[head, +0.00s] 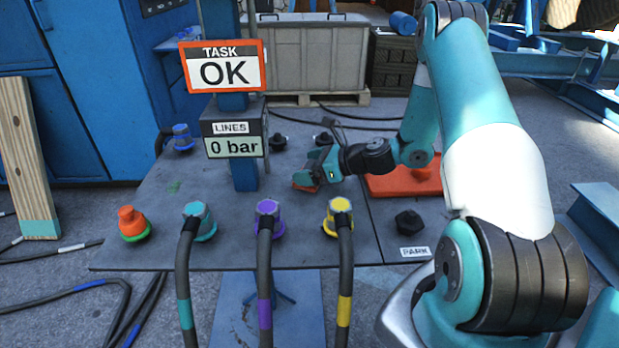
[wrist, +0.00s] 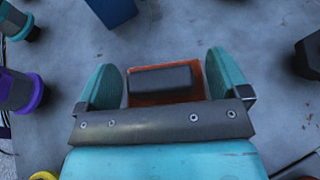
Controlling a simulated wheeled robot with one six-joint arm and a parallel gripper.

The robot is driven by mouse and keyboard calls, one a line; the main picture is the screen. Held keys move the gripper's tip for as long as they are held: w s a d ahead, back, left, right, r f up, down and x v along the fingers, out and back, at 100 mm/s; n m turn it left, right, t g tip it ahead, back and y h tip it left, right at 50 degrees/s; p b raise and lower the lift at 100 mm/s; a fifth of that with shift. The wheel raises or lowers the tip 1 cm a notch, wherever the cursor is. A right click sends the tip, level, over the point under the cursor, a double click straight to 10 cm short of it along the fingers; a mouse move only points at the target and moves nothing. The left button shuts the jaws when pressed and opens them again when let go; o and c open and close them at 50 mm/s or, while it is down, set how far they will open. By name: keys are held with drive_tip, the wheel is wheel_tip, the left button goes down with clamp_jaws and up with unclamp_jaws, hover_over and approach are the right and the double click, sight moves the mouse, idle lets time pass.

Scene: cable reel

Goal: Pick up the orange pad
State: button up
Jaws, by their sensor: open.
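The orange pad (wrist: 198,80) lies on the grey work plate with a dark block on its top. In the head view only a small part of the pad (head: 304,187) shows, as my gripper covers the rest. My gripper (head: 314,174) is low over the pad, and its fingers are apart. In the wrist view the teal fingers of my gripper (wrist: 167,78) stand on the left and right of the pad and its dark block. The right finger is very close to the pad's edge; I cannot tell whether it touches.
A larger orange-red plate (head: 380,186) lies to the right under my arm. Teal (head: 200,219), purple (head: 268,218) and yellow (head: 341,214) cable plugs stand in front. A blue post (head: 243,176) with signs rises to the left. A black knob (head: 409,222) stands near the PARK label.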

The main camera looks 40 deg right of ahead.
drive_tip(key=shift+c, duration=0.2)
drive_tip(key=c, duration=1.1)
drive_tip(key=shift+o, duration=0.2)
drive_tip(key=shift+r, duration=0.15)
